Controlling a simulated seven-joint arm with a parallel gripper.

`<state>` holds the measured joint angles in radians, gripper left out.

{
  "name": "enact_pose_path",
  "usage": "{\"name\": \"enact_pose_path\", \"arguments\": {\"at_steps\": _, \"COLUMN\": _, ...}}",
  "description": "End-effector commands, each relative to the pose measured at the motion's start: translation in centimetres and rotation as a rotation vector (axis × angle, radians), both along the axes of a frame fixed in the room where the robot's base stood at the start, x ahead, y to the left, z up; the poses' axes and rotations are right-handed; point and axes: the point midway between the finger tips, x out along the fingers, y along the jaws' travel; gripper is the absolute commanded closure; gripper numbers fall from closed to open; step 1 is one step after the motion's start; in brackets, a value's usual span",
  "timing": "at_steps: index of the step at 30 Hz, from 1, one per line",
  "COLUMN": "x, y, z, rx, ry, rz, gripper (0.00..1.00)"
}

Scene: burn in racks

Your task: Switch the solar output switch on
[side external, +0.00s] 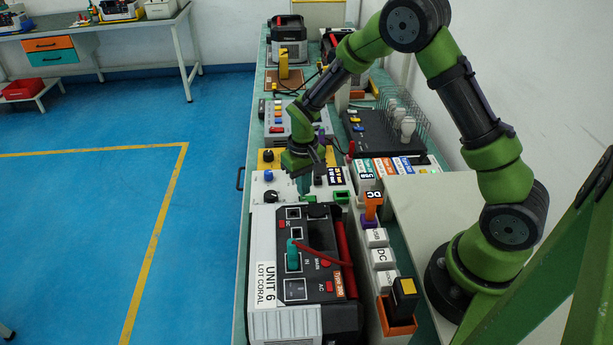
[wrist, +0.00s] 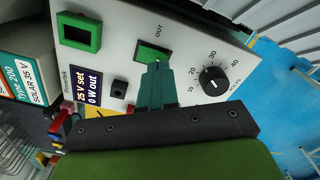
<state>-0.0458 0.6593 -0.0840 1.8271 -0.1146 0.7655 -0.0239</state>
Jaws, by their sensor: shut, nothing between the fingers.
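The solar output switch is a green rocker marked OUT (wrist: 152,52) on a sloped white panel (wrist: 195,58). My gripper (wrist: 157,68) has its teal fingers closed together, with nothing visible between them. Its tips are at the switch's lower edge in the wrist view and cover part of it; I cannot tell whether they touch. In the side view, my gripper (side external: 305,195) points down over the white panel (side external: 258,192), and the switch is hard to make out. A dark display (wrist: 84,98) beside the switch reads 25 V set, 0 W out.
A black volts knob (wrist: 213,80) is right of the switch, and a green-framed socket (wrist: 80,33) is left of it. A small black button (wrist: 118,88) is nearby.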

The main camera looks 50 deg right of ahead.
Motion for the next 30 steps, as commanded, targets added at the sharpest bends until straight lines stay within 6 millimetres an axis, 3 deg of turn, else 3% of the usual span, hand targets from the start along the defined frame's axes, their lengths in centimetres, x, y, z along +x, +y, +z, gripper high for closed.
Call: {"name": "enact_pose_path", "arguments": {"at_steps": 30, "x": 0.0, "y": 0.0, "z": -1.1, "rx": 0.000, "ry": 0.001, "rz": 0.000, "gripper": 1.00}}
